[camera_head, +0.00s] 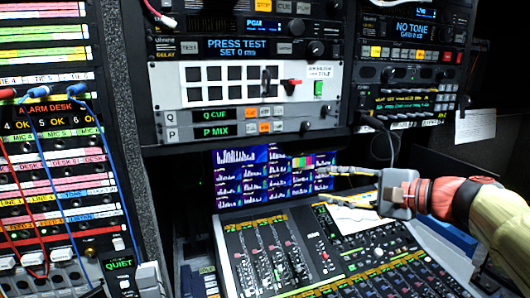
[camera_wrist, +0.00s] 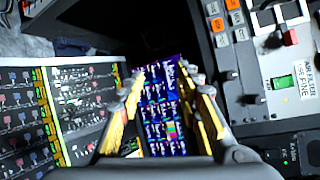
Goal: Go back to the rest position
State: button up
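My gripper (camera_head: 352,187) is in front of the meter screen (camera_head: 236,180), above the mixing desk (camera_head: 262,252), with its fingers pointing left in the head view. In the wrist view my gripper (camera_wrist: 165,98) shows two yellow-edged fingers spread apart, with the screen (camera_wrist: 163,112) visible between them. Nothing is held. My arm comes in from the right edge of the head view.
A rack with a white panel (camera_head: 208,84), a red-handled switch and a green button stands above the screen. A patch bay (camera_head: 62,190) with red and blue cables is at left. A paper sheet (camera_head: 474,133) hangs at right. The space around my fingers looks free.

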jog(key=s+a+f+n+g+h, duration=0.2)
jog(key=s+f+n+h, duration=0.1)
jog(key=s+f, duration=0.5)
jog(key=s+a+f+n+g+h, duration=0.2)
jog(key=s+a+f+n+g, duration=0.15)
jog(key=s+f, duration=0.45)
jog(key=s+d+f+n+h, duration=0.5)
jog(key=s+d+f+n, duration=0.1)
jog(key=s+d+f, duration=0.2)
jog(key=shift+s+d+f+h, duration=0.2)
jog(key=shift+s+f+h, duration=0.2)
jog(key=shift+s+f, duration=0.4)
jog(key=shift+o, duration=0.3)
jog(key=shift+r+n, duration=0.1)
jog(key=shift+n, duration=0.15)
